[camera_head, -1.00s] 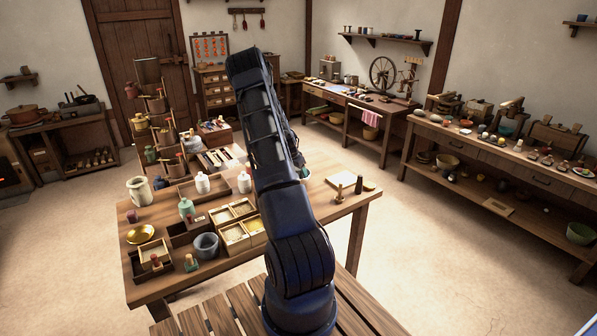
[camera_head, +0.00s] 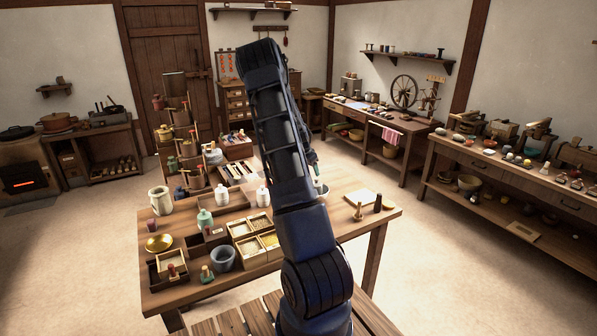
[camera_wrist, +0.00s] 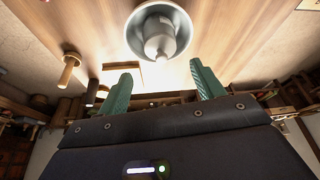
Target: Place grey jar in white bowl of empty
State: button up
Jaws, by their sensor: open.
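In the wrist view a pale grey jar (camera_wrist: 160,43) sits inside a round bowl (camera_wrist: 138,22) with a light rim and grey inner wall. The bowl stands on the wooden table; I cannot tell whether the jar is fully upright. My gripper (camera_wrist: 162,84) is open, its two green fingers apart and empty, with the bowl and jar beyond the fingertips. In the head view the white bowl (camera_head: 323,192) shows only partly at the right edge of my arm.
A wooden peg-like piece (camera_wrist: 69,70) stands near the bowl. Bare tabletop lies around it.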

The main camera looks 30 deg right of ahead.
jog(key=s+a+r+n+t+y, duration=0.1)
jog(key=s+a+r+n, duration=0.1)
jog(key=s+a+r, duration=0.45)
jog(key=s+a+r+n+t+y, duration=0.1)
jog(key=s+a+r+n+y, duration=0.2)
jog(key=a+r, duration=0.6)
jog(key=s+a+r+n, duration=0.2)
jog(key=s+a+r, duration=0.4)
jog(key=a+r, duration=0.2)
jog(key=s+a+r+n, duration=0.1)
jog(key=s+a+n, duration=0.2)
jog(key=s, duration=0.5)
jog(key=s+a+r+n+t, duration=0.1)
jog(key=s+a+r+n, duration=0.1)
jog(key=s+a, duration=0.4)
jog(key=s+a+r+n, duration=0.2)
jog(key=s+a, duration=0.3)
jog(key=s, duration=0.6)
jog(key=shift+n+t, duration=0.3)
jog(key=shift+n, duration=0.5)
